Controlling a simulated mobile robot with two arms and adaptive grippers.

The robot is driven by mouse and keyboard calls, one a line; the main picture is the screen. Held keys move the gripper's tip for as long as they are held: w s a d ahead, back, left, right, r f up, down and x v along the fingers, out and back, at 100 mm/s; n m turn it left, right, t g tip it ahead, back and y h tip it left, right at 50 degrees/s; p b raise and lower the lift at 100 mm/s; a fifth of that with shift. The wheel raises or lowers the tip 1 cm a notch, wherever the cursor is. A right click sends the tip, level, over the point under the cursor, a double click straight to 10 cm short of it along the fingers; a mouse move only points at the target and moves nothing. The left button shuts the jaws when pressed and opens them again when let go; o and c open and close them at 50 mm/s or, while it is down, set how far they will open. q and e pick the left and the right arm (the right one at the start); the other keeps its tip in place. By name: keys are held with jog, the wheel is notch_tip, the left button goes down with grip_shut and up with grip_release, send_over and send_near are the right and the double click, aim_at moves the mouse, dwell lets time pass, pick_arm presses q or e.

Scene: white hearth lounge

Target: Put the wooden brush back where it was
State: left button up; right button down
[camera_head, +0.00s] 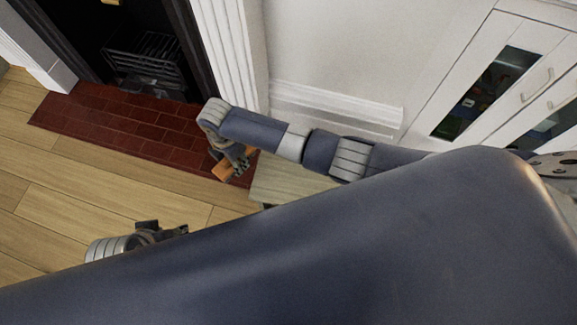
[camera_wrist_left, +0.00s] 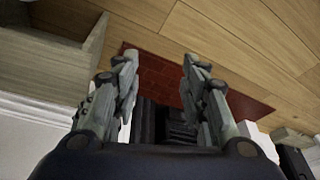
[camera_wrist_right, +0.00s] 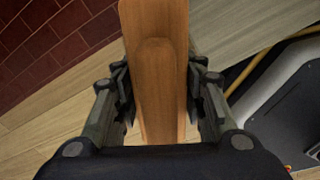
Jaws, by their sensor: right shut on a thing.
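The wooden brush (camera_wrist_right: 160,60) is orange-brown and fills the middle of the right wrist view. My right gripper (camera_wrist_right: 160,95) is shut on it, with a finger pressed to each side. In the head view the brush (camera_head: 222,170) shows at the right gripper (camera_head: 236,160), over the edge of the red brick hearth. My left gripper (camera_head: 165,232) is low over the plank floor in the head view, partly hidden by my own body. In the left wrist view the left gripper (camera_wrist_left: 160,75) is open, with nothing between its fingers.
The brick hearth (camera_head: 130,130) lies before a dark fireplace with a metal grate (camera_head: 145,65). A pale wooden piece (camera_head: 280,182) is partly hidden below my right arm. A white cabinet (camera_head: 500,75) with glass doors stands at the right. The floor at the left (camera_head: 60,205) is clear.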

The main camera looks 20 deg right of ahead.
jog(key=shift+s+f, duration=0.1)
jog(key=shift+f, duration=0.25)
jog(key=shift+d, duration=0.35)
jog(key=d, duration=0.6)
jog(key=shift+s+d+f, duration=0.1)
jog(key=shift+s+f, duration=0.15)
jog(key=shift+f, duration=0.05)
send_over(288, 162)
jog(key=a, duration=0.2)
jog(key=shift+f+b, duration=0.3)
jog(key=shift+b, duration=0.15)
jog(key=shift+d, duration=0.55)
jog(key=shift+d+f, duration=0.15)
jog(key=shift+d, duration=0.5)
jog(key=f+b, duration=0.2)
jog(key=f, duration=0.1)
jog(key=shift+a+f, duration=0.1)
jog(key=shift+a, duration=0.1)
pick_arm(q)
jog(key=w+d+r+t+h, duration=0.1)
jog(key=w+d+r+t, duration=0.1)
jog(key=w, duration=0.4)
jog(key=w+d+r+t+h, duration=0.1)
jog(key=w+d+r+t, duration=0.1)
jog(key=w+r+t, duration=0.3)
jog(key=shift+w, duration=0.7)
jog(key=shift+r, duration=0.15)
pick_arm(e)
jog(key=shift+f, duration=0.1)
